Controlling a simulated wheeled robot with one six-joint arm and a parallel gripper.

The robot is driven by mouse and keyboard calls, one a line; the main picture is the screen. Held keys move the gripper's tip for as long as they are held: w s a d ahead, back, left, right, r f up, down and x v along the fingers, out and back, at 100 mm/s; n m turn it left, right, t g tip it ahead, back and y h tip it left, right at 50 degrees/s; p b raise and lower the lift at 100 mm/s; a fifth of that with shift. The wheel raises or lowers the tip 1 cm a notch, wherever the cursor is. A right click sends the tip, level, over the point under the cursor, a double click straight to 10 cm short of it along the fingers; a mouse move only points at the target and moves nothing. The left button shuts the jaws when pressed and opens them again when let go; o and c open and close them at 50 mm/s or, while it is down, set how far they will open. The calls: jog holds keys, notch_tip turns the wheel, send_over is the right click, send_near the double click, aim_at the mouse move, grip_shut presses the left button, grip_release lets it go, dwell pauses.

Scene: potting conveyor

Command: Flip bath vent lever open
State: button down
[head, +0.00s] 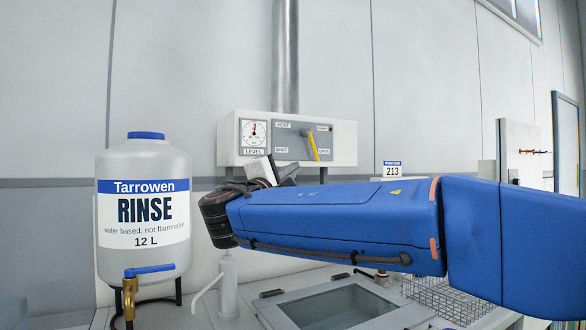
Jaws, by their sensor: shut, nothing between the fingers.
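The vent lever (313,147) is a yellow bar on the grey VENT panel (290,141) of a white wall box. It slants from a dark mount at upper left to its lower end at right, beside the label at the panel's lower right, which seems to read OPEN. The SHUT label is at the lower left. My gripper (272,163) shows partly, white and dark, behind my wrist and below the panel. It appears shut and empty, left of and lower than the lever, with no contact visible. My arm hides part of the gripper.
The white box (345,142) also bears a LEVEL gauge (254,133). A RINSE jug (143,205) with a tap stands at left, a pump bottle (228,285) below my wrist. A lidded bath (335,305) and wire basket (445,298) lie under my arm.

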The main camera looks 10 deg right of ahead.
aim_at(315, 154)
jog(key=x, duration=1.2)
jog(key=shift+w+d, duration=0.2)
jog(key=shift+d, duration=0.15)
jog(key=shift+w+d+r, duration=0.1)
jog(key=shift+w+d, duration=0.15)
jog(key=shift+d, duration=0.45)
